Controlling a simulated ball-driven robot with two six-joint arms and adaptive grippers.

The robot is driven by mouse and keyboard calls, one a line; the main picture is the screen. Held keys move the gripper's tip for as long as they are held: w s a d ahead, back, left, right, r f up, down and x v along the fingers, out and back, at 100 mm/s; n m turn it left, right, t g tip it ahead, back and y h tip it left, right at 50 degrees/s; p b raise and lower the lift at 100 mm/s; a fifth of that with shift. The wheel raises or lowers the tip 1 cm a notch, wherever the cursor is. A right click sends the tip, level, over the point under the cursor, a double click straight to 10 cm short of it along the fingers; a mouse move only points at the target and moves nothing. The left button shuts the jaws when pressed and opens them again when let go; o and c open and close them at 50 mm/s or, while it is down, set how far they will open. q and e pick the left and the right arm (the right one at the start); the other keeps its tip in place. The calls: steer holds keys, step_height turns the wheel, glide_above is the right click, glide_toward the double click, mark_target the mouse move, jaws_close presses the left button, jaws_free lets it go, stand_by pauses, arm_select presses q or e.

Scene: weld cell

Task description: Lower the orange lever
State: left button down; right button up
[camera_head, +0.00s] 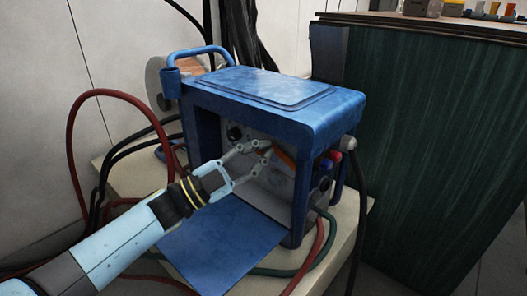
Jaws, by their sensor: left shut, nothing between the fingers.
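The orange lever (284,157) is on the front panel of the blue welding machine (262,88), under its overhanging top. It slants in the picture, and part of it is hidden behind my left gripper. My left gripper (266,151) reaches in from the left, with its fingers close to the lever's left end. Its fingers are shut with nothing between them. I cannot tell whether they touch the lever. My right gripper is not in view.
A blue flap (222,245) hangs open in front of the machine. Red, black and green cables run around it on a pale stand (345,225). A dark green curtain or panel (435,150) is at the right, below a worktop with small items.

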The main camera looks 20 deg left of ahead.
arm_select(q)
steer(key=shift+w+a+f+n+t+y+b, duration=0.1)
steer(key=shift+a+f+n+t+y+b, duration=0.15)
steer(key=shift+f+n, duration=0.4)
steer(key=shift+w+a+f+n+t+y+b, duration=0.15)
steer(key=shift+a+f+n+t, duration=0.2)
steer(key=shift+f+n, duration=0.25)
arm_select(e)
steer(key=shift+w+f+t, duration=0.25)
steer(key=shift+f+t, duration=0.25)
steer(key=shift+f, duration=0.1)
